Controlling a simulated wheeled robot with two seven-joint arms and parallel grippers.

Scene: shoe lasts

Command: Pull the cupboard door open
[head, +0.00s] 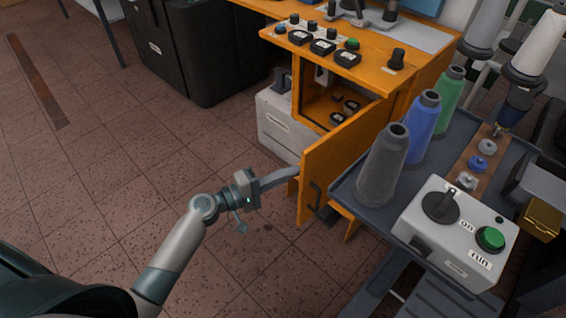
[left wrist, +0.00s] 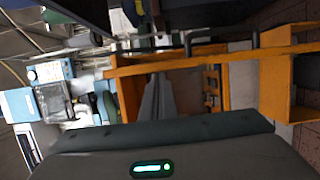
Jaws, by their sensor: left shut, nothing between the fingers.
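The orange cupboard (head: 300,117) stands at the top centre of the head view. Its door (head: 345,158) stands well open, swung out toward me, and the inside shows. A dark bar handle (head: 316,198) is on the door's outer face. My left gripper (head: 294,172) is shut and empty, with its fingertips by the door's free edge, on the inner side. Whether they touch the door I cannot tell. In the left wrist view, the dark fingers (left wrist: 158,100) point toward orange panels (left wrist: 185,59). My right gripper is not in view.
A grey trolley (head: 345,190) with thread cones (head: 422,125) and a white control box (head: 455,235) stands close right of the door. A black bin (head: 195,55) and a pale box (head: 283,128) stand behind. The tiled floor at left is clear.

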